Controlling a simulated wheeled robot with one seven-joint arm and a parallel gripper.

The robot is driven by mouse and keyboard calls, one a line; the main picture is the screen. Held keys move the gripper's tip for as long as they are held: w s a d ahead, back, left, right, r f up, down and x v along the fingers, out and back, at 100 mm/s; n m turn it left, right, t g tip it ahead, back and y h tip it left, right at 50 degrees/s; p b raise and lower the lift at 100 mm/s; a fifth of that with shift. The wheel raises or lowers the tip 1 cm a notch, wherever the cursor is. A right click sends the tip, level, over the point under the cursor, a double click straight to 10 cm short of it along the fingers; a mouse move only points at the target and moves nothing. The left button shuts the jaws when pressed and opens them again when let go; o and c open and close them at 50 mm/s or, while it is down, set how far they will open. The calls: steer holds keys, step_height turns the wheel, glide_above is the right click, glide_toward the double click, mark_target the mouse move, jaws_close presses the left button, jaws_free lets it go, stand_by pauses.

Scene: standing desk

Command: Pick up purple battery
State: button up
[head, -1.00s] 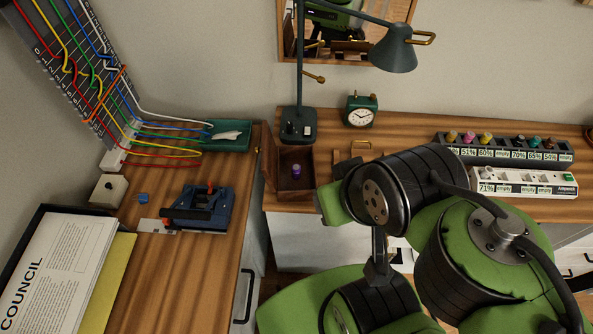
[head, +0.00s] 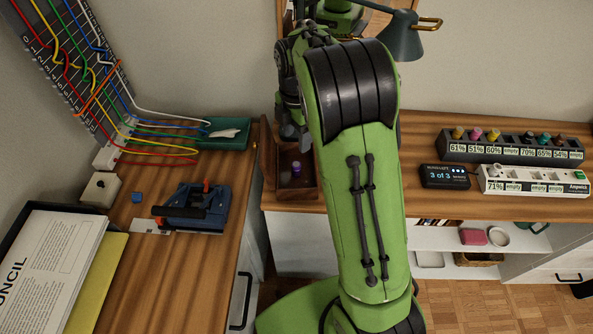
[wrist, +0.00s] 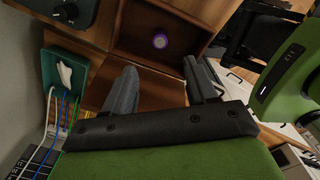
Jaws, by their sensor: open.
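The purple battery (head: 297,168) stands in a small open wooden box (head: 297,195) at the left end of the back desk. In the wrist view the battery (wrist: 160,41) shows end-on as a purple ring with a pale centre, inside the box (wrist: 198,38). My gripper (head: 292,132) is just behind and above the box in the head view, partly hidden by my arm. In the wrist view my gripper (wrist: 161,75) is open and empty, its two fingers apart and pointing towards the box. The battery lies beyond the fingertips, untouched.
A dark charger rack (head: 487,152) with several coloured batteries stands on the right, by a white power strip (head: 535,183) and a small display (head: 445,177). A lamp (head: 402,38) overhangs the back.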

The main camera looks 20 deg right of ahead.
mark_target(296, 163)
step_height(296, 163, down, 13)
steer(key=b, duration=0.3)
steer(key=shift+w+f+b, duration=0.1)
steer(key=shift+b, duration=0.2)
steer(key=shift+c, duration=0.2)
jaws_close()
steer(key=shift+r, duration=0.2)
